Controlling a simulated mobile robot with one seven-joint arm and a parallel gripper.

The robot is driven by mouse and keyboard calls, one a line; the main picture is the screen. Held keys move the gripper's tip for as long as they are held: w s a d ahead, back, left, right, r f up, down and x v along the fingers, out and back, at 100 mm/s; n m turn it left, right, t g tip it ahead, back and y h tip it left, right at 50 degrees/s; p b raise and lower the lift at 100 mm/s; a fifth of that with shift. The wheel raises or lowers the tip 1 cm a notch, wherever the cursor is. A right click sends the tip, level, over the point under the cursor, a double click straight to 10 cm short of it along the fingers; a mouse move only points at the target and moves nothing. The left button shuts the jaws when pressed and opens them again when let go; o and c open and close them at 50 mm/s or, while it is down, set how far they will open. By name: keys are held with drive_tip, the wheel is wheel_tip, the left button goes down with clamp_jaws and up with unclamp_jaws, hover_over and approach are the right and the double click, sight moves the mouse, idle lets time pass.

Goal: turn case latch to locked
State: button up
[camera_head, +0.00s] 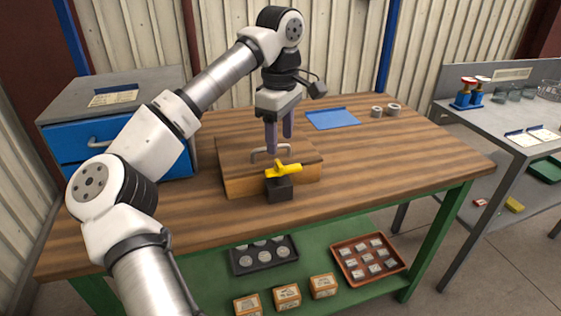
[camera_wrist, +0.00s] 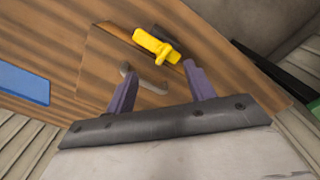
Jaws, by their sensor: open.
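A wooden case (camera_head: 243,181) sits on the wooden table, with a grey handle (camera_head: 262,154) on its lid. The yellow latch (camera_head: 284,170) is mounted on a black block (camera_head: 279,190) at the case's front side. My gripper (camera_head: 279,149) is above the case lid, pointing down, open and empty, behind the latch. In the wrist view the yellow latch (camera_wrist: 157,45) lies beyond my fingertips (camera_wrist: 160,75), apart from them. The handle (camera_wrist: 148,80) shows between the two purple fingers there. Whether a finger touches the lid or handle I cannot tell.
A blue drawer cabinet (camera_head: 170,165) stands at the table's left. A blue tray (camera_head: 332,118) and grey rings (camera_head: 385,110) lie at the back right. The table's right part (camera_head: 420,150) is clear. Boxes and trays sit on the green lower shelf (camera_head: 310,250).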

sight(288, 171)
wheel_tip(288, 171, down, 7)
idle(0.3)
drive_tip(key=shift+r, duration=0.1)
drive_tip(key=c, duration=0.9)
